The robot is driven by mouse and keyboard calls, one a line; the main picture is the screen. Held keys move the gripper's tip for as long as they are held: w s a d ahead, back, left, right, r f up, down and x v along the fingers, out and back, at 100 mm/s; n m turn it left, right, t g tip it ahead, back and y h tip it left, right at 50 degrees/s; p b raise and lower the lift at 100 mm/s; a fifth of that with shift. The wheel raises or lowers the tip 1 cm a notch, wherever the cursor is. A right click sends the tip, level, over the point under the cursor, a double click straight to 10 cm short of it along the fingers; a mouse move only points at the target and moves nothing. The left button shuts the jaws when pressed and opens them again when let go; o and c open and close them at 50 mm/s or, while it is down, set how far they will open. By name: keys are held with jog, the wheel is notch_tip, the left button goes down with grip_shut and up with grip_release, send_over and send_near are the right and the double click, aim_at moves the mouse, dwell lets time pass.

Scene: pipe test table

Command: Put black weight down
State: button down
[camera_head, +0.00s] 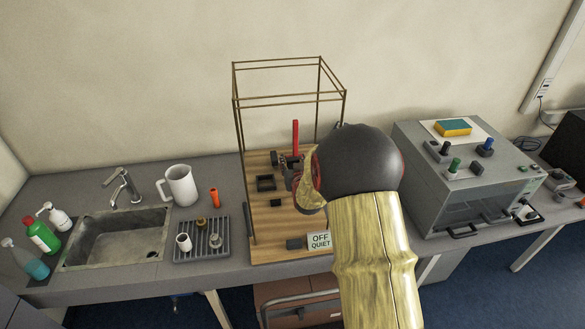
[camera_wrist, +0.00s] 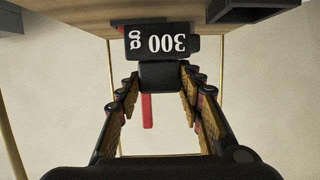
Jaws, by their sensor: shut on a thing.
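The black weight (camera_wrist: 163,43), marked "300 g", shows upside down at the top middle of the wrist view. A black block (camera_wrist: 163,76), which looks like part of it, sits between the fingertips of my gripper (camera_wrist: 160,80). The fingers are shut on the weight. The weight is close to the wooden board (camera_wrist: 80,18); I cannot tell whether it touches it. In the head view my gripper (camera_head: 290,172) is over the wooden board (camera_head: 262,222), beside an upright red bar (camera_head: 295,136). My arm hides much of the grip there.
A thin brass frame (camera_head: 236,120) rises around the board. On the board lie a black square holder (camera_head: 265,184) and an "OFF QUIET" sign (camera_head: 320,240). A grey machine (camera_head: 425,195) stands to the right. A drying rack (camera_head: 202,250), white jug (camera_head: 181,186) and sink (camera_head: 115,240) are left.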

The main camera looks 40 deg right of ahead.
notch_tip(320, 180, down, 3)
jog(key=shift+w+d+r+p, duration=0.1)
jog(key=shift+p, duration=0.3)
jog(key=shift+f+b, duration=0.2)
jog(key=shift+b, duration=0.1)
jog(key=c, duration=1.2)
grip_release()
jog(key=shift+r, duration=0.1)
